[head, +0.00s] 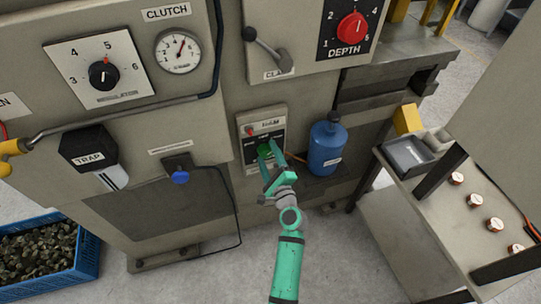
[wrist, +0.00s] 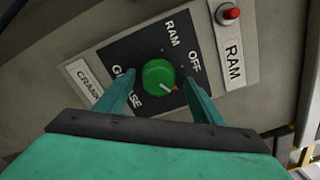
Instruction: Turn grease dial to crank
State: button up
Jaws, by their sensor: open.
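The green round dial (wrist: 158,77) sits on a black panel (wrist: 150,48) lettered GREASE, RAM and OFF. A short white line on its face and a small red mark at its edge lie on its lower right side in the wrist view, nearest OFF of the words I can read. A white CRANK plate (wrist: 88,80) is at the panel's left. My gripper (wrist: 159,74) is open, with one finger on each side of the dial and visible gaps to it. In the head view the dial (head: 265,151) is partly hidden by my gripper (head: 271,152).
A red lamp (wrist: 229,13) and a white RAM plate (wrist: 233,63) are right of the black panel. A blue bottle (head: 326,148) stands close to my gripper's right. A blue knob (head: 180,177) with a cable is to the left. Open floor lies below.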

jog(key=v, duration=1.1)
jog(key=shift+w, duration=0.15)
jog(key=s+f+n+g+h, duration=0.1)
jog(key=s+f+n+h, duration=0.25)
jog(key=s, duration=0.75)
jog(key=s+f+n+g+h, duration=0.15)
jog(key=s+f+n, duration=0.35)
jog(key=s, duration=0.5)
jog(key=s+a+r+n, duration=0.1)
jog(key=s+r+n, duration=0.4)
jog(key=s, duration=0.3)
jog(key=s+a+r+n, duration=0.1)
jog(key=s+r+n, duration=0.4)
jog(key=s+n, duration=0.2)
jog(key=shift+s+a+r+t+h, duration=0.2)
jog(key=shift+s+a+t+h, duration=0.15)
jog(key=shift+s, duration=0.65)
